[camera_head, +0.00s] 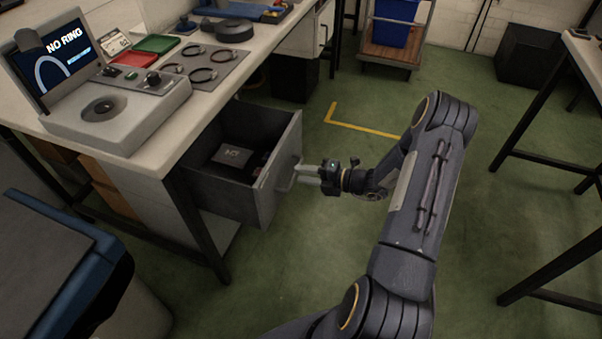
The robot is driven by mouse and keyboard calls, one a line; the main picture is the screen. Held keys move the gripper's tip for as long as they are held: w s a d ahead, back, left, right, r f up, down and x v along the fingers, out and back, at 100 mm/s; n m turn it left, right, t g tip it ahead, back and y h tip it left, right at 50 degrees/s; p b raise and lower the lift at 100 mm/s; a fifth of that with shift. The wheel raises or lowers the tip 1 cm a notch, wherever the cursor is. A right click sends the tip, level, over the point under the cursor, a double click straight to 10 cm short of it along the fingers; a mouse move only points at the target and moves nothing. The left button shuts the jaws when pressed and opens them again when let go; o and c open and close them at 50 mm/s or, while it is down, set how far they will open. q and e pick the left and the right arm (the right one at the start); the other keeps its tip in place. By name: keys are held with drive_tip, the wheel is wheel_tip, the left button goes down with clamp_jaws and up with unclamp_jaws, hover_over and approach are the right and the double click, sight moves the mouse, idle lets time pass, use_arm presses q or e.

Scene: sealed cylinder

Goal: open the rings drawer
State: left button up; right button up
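A grey drawer (282,176) under the workbench is pulled out, its front panel standing well clear of the bench. A dark box with light lettering (238,157) and other small dark items lie inside it. My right gripper (305,173) is at the handle (288,179) on the outer face of the drawer front, its fingers reaching to it from the right. The fingers are too small here to tell whether they are closed on the handle. My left gripper is not in view.
The bench (197,130) carries a device with a "NO RING" screen (62,62), several dark rings (203,75), a red tray (132,59) and a green tray (156,44). A blue bin (395,22) on a cart stands behind.

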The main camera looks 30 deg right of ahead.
drive_tip(key=v, duration=0.6)
drive_tip(key=shift+p, duration=0.45)
drive_tip(key=shift+s, duration=0.15)
drive_tip(key=s+a+r+n+g+y, duration=0.1)
drive_tip(key=s+a+r+n+g, duration=0.25)
drive_tip(key=a+r+n, duration=0.55)
drive_tip(key=s+a+r+n+g, duration=0.4)
drive_tip(key=r+n, duration=0.4)
drive_tip(key=n, duration=0.4)
drive_tip(key=s+a+r+n+t+h, duration=0.1)
drive_tip(key=s+a+r+n+h, duration=0.15)
drive_tip(key=s+n, duration=0.7)
drive_tip(key=s+a+r+n+h, duration=0.2)
drive_tip(key=s+n+h, duration=0.2)
drive_tip(key=n, duration=1.1)
wheel_tip(320, 180, up, 19)
drive_tip(key=p, duration=1.9)
drive_tip(key=shift+a+m, duration=0.2)
drive_tip(key=shift+m, duration=0.15)
